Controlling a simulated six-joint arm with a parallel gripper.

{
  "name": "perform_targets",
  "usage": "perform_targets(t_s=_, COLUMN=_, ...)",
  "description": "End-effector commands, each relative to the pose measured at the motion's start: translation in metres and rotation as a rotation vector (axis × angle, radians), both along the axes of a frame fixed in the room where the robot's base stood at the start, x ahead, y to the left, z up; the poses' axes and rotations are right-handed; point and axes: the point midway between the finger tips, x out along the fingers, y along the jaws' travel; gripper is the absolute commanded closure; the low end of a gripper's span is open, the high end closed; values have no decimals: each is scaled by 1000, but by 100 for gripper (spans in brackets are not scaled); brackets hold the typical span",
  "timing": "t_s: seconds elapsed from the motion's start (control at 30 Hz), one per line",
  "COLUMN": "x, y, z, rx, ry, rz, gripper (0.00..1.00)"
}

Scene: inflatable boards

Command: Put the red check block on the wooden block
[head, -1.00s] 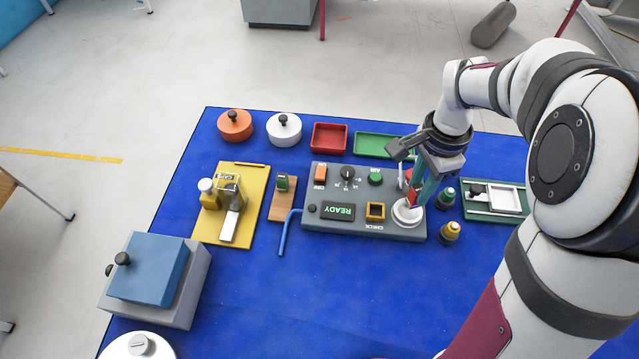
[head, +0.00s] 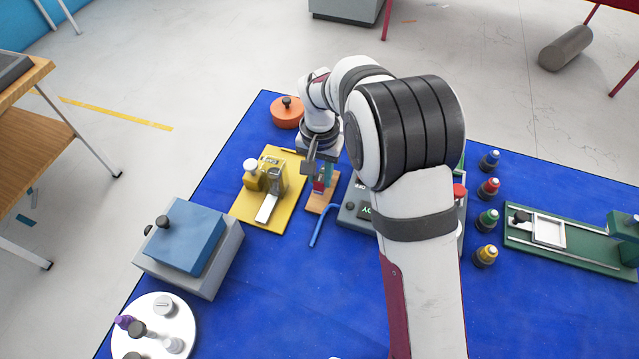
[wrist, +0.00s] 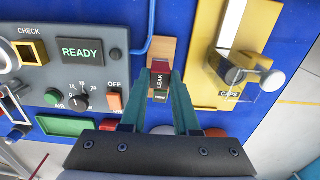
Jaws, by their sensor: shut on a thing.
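My gripper (head: 323,180) has its teal fingers down over the wooden block (head: 314,207), left of the grey panel. In the wrist view my gripper (wrist: 161,80) is shut on the red check block (wrist: 160,66), which has a red end and a dark face marked LEAK. The wooden block (wrist: 166,47) shows beneath and beyond it. A small green label shows between the fingers; I cannot tell which part bears it. I cannot tell whether the red block touches the wood. My arm hides much of this in the head view.
The yellow stand (head: 245,208) is close left of the wooden block. A blue hooked rod (head: 318,226) lies in front. The grey READY panel (wrist: 55,75) is on the other side. Several capped bottles (head: 488,188) and a green slide fixture (head: 580,245) stand right.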

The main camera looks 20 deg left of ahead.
Motion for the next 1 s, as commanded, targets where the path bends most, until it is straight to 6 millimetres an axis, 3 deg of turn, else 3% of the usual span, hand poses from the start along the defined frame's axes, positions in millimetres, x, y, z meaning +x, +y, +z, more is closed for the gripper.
perform_targets(t_s=0.2, x=0, y=2, z=-38, rx=-1, ry=2, rz=-1, gripper=100)
perform_targets(t_s=0.57, x=0, y=2, z=-43, rx=0, ry=0, rz=-2, gripper=100)
perform_targets(t_s=0.6, x=0, y=1, z=-43, rx=0, ry=0, rz=-2, gripper=65)
perform_targets(t_s=0.73, x=0, y=1, z=-43, rx=0, ry=0, rz=-2, gripper=42)
perform_targets(t_s=1.0, x=0, y=1, z=-43, rx=0, ry=0, rz=-2, gripper=41)
